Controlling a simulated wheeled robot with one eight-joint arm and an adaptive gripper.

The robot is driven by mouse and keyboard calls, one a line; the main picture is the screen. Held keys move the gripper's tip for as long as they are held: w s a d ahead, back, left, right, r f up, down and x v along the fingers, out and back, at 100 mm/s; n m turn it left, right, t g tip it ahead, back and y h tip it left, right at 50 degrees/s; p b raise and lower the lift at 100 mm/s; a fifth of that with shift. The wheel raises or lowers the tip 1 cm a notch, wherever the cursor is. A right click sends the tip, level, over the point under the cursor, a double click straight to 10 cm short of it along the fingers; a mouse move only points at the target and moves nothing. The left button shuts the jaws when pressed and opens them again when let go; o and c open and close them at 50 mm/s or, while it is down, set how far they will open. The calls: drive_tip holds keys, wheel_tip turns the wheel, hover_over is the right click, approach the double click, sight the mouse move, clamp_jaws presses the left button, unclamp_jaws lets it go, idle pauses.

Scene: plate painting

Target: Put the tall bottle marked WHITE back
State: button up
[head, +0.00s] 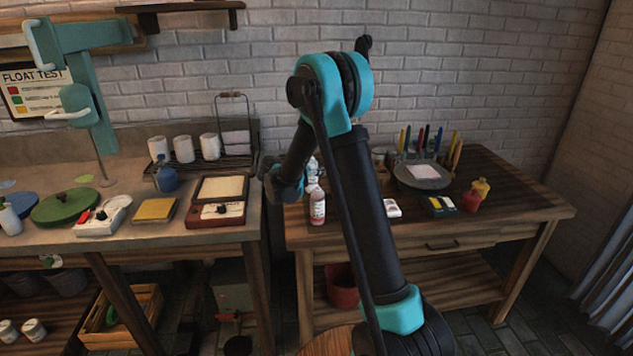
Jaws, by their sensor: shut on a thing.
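My gripper (284,180) is at the left end of the work table, at the end of my bent arm, small and dark. A pale whitish bottle (313,171) with reddish marks shows just right of it, upright and partly behind my forearm. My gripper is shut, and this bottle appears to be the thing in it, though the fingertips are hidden. Its lettering is too small to read. I cannot tell whether its foot touches the table.
The wooden table (500,215) also bears a round grey stand (424,176) with several colored tools behind, a red jar (471,201), a yellow jar (482,187) and small paint trays (440,206). My arm hides the table's middle.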

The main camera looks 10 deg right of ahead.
sight(316, 180)
drive_tip(key=shift+f, duration=2.25)
drive_tip(key=o, duration=0.9)
drive_tip(key=shift+f, duration=0.1)
drive_tip(key=v, duration=1.2)
